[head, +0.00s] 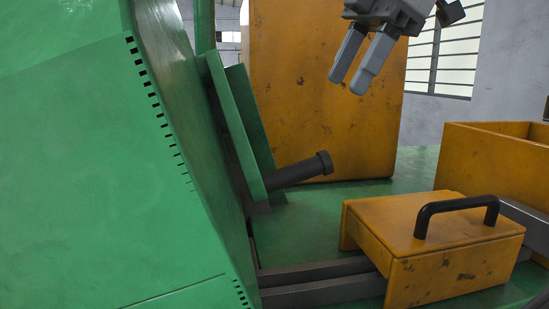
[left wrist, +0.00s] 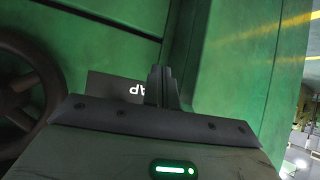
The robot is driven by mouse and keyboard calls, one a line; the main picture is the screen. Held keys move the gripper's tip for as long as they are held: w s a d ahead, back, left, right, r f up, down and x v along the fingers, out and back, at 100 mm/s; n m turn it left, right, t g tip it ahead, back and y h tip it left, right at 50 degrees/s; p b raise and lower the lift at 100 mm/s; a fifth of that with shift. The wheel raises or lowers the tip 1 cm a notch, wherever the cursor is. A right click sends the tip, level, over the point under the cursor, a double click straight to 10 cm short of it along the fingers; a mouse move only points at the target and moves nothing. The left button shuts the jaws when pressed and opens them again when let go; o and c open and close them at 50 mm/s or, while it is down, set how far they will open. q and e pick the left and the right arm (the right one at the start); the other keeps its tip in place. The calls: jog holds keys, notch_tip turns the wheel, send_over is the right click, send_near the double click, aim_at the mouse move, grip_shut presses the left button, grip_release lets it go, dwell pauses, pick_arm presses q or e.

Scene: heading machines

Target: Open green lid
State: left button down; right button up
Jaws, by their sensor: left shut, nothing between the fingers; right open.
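A large green panel (head: 80,150) with a row of small dark slots along its edge fills the left of the head view. It stands tilted; I cannot tell for sure whether it is the lid. My right gripper (head: 348,84) is open and empty, high in front of an orange panel, well apart from the green panel. My left gripper (left wrist: 160,74) is shut and empty in the left wrist view, close to green machine surfaces (left wrist: 225,70); whether it touches them is unclear. It is out of the head view.
A dark cylindrical handle (head: 298,172) sticks out from a green bracket. An orange box (head: 445,225) with a black handle (head: 455,205) sits on grey rails. An orange bin (head: 500,155) stands at the right. A dark wheel (left wrist: 25,85) is left of my left gripper.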

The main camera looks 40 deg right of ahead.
send_near(313, 158)
jog(key=f, duration=0.1)
jog(key=x, duration=0.9)
jog(key=shift+w+a+f, duration=0.2)
jog(key=shift+w+a, duration=0.05)
jog(key=shift+w+a+f, duration=0.2)
jog(key=shift+f, duration=0.4)
pick_arm(q)
jog(key=shift+s+d+f, duration=0.1)
jog(key=shift+s+f, duration=0.1)
jog(key=shift+s, duration=0.8)
pick_arm(e)
jog(key=shift+c, duration=1)
pick_arm(q)
jog(key=shift+s+f, duration=0.15)
pick_arm(e)
grip_shut()
